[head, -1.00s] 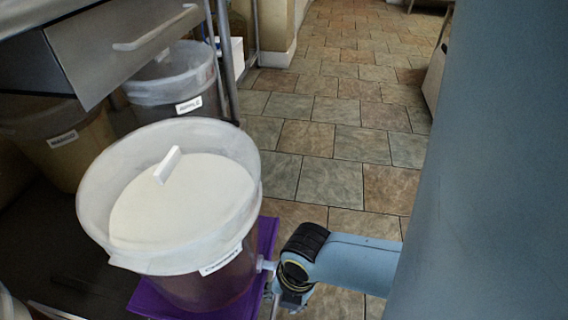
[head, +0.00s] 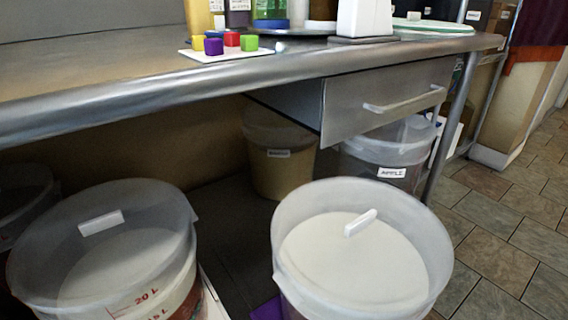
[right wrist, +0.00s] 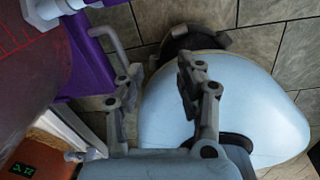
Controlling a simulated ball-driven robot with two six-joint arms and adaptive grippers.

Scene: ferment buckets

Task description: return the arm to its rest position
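My right gripper (right wrist: 160,78) shows in the right wrist view with its two dark fingers spread apart. Nothing is held between the fingers. A dark reddish bucket wall (right wrist: 30,75) and a purple stand (right wrist: 95,60) are at the left of that view, beside the left finger and apart from it as far as I can tell. Neither gripper is in the head view, and my left gripper is not seen at all.
A lidded bucket (head: 287,230) stands at front centre on a purple base (head: 266,310). Another bucket (head: 185,240) is at front left. More buckets (head: 283,178) stand under a metal table (head: 120,85) with a drawer (head: 350,92). Tiled floor (head: 500,245) is clear at right.

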